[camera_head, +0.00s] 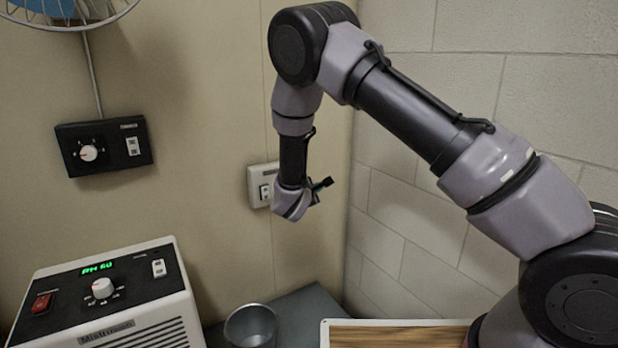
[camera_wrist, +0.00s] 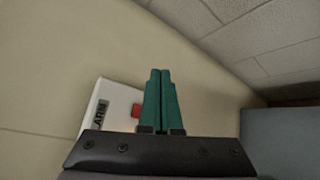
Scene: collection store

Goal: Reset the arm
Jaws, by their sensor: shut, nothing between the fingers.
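My arm comes in from the right in the head view and bends down in front of the beige wall. My gripper (camera_wrist: 160,100) has two green fingers that lie together with nothing between them. In the head view my gripper (camera_head: 320,185) is small and partly hidden by my wrist. A white wall plate (camera_head: 257,185) with a switch is behind my wrist there. In the wrist view a white plate (camera_wrist: 98,100) lettered "ALARM" in part, with a red button (camera_wrist: 136,110), is behind and left of the fingers. I cannot tell whether the fingers touch it.
A white dehumidifier-like unit (camera_head: 105,295) with a green display, dial and switches stands at lower left. A metal cup (camera_head: 250,325) stands beside it on a dark surface (camera_head: 312,305). A black control box (camera_head: 104,145) and a fan (camera_head: 60,10) are on the wall. A block wall (camera_head: 410,260) closes the right.

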